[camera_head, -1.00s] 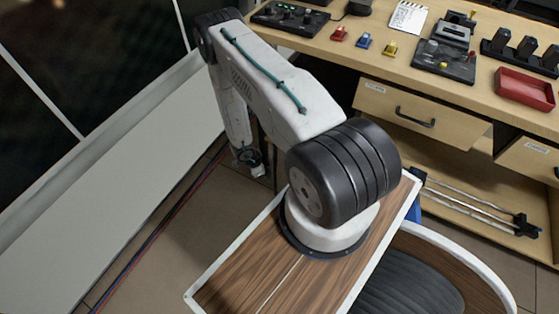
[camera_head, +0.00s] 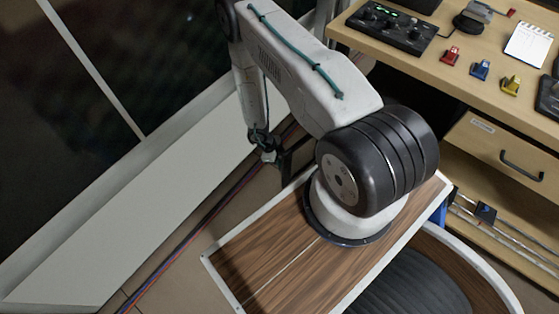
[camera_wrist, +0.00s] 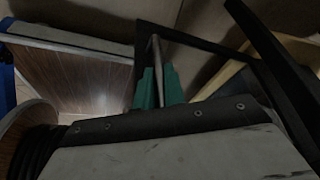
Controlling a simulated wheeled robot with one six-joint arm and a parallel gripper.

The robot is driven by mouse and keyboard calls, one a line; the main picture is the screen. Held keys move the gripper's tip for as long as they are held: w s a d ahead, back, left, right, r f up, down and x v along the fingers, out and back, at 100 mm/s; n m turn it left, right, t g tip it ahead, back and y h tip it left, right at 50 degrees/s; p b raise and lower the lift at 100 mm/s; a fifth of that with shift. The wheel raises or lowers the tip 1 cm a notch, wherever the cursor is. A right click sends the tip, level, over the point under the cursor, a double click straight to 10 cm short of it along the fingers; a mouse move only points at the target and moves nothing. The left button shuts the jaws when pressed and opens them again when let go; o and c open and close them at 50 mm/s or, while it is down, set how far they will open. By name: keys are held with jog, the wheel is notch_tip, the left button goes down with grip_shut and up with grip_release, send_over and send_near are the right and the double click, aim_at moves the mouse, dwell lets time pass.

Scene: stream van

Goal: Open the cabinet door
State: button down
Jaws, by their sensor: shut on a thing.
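In the wrist view, my gripper (camera_wrist: 158,92) has green fingertips closed on a slim upright bar (camera_wrist: 156,58), which looks like the cabinet door's handle. A dark-edged panel (camera_wrist: 190,38) behind the bar appears to be the door; how far it stands open I cannot tell. In the head view, my gripper (camera_head: 266,150) hangs low, left of the desk, beside a small dark edge (camera_head: 287,165). My own arm hides much of the desk's left end, and the grip is too small to make out there.
A wooden desk (camera_head: 415,62) at upper right carries a black control box (camera_head: 390,27), coloured blocks and a notepad (camera_head: 528,43). Below is a drawer (camera_head: 500,150) with a black handle. A white ledge (camera_head: 130,210) runs along the left wall, with cables (camera_head: 205,220) on the floor beside it.

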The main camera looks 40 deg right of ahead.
jog(key=shift+w+d, duration=0.1)
jog(key=shift+w, duration=0.3)
jog(key=c, duration=1.5)
grip_release()
jog(key=v, duration=0.7)
jog(key=shift+r, duration=0.4)
